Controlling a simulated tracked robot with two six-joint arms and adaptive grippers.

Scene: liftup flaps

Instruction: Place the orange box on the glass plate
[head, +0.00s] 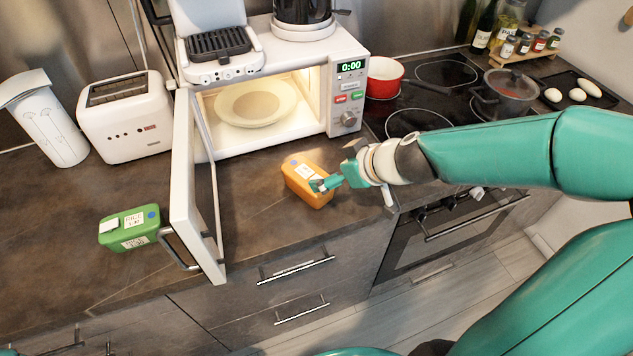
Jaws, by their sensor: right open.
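The orange box (299,190) has a white label on top and stands on the dark counter in front of the microwave. My right gripper (320,185) is open at the right side of the box, with its fingertips over or against the box's right edge; I cannot tell whether they touch it. The round glass plate (255,103) lies inside the lit, open microwave and looks empty. My left gripper is not in view.
The microwave door (190,195) stands wide open, left of the orange box. A green box (130,228) lies left of the door. A red pot (384,78) stands on the stove, right of the microwave. A grill and a kettle sit on the microwave. The counter before the microwave is otherwise clear.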

